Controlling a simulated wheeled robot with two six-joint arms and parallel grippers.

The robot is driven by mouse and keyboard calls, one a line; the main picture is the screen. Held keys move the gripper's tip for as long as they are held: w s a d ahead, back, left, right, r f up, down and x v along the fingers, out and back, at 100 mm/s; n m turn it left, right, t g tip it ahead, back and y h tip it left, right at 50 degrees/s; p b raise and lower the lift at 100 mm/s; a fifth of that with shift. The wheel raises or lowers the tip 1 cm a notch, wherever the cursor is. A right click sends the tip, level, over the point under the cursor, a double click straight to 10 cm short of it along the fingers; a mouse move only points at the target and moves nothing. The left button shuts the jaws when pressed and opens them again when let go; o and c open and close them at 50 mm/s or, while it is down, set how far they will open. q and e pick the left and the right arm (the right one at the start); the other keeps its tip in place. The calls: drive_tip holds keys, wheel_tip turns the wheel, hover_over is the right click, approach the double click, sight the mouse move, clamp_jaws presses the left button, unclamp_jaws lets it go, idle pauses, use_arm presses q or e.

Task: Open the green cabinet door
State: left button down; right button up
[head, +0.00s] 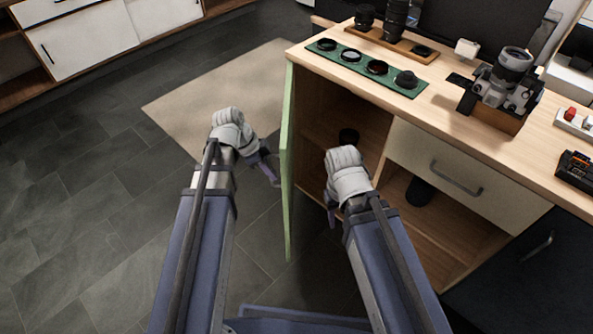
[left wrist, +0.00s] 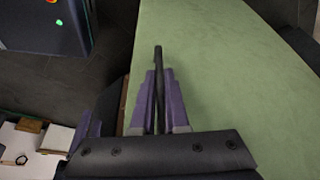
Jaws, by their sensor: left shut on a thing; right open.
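The green cabinet door (head: 287,165) stands swung out from the cabinet and shows nearly edge-on in the head view. Its green face (left wrist: 225,70) fills much of the left wrist view. My left gripper (head: 271,174) is at the door's left side. In the left wrist view its purple fingers (left wrist: 158,100) are shut on the dark door handle (left wrist: 158,62). My right gripper (head: 332,214) is open in front of the cabinet opening, to the right of the door; its fingers are partly hidden by its own wrist.
The wooden top (head: 440,110) carries a green mat (head: 340,60) with lens parts and a camera (head: 508,80). Floor left of the door is clear, with a beige rug (head: 215,100).

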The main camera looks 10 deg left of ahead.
use_arm(q)
drive_tip(key=w+a, duration=0.5)
drive_tip(key=a, duration=0.8)
drive_tip(key=w+a, duration=0.6)
drive_tip(key=a, duration=0.8)
drive_tip(key=shift+w, duration=0.15)
drive_tip(key=c, duration=0.9)
unclamp_jaws()
drive_tip(key=p+v, duration=0.7)
drive_tip(key=shift+a+r, duration=0.1)
drive_tip(key=shift+r, duration=0.3)
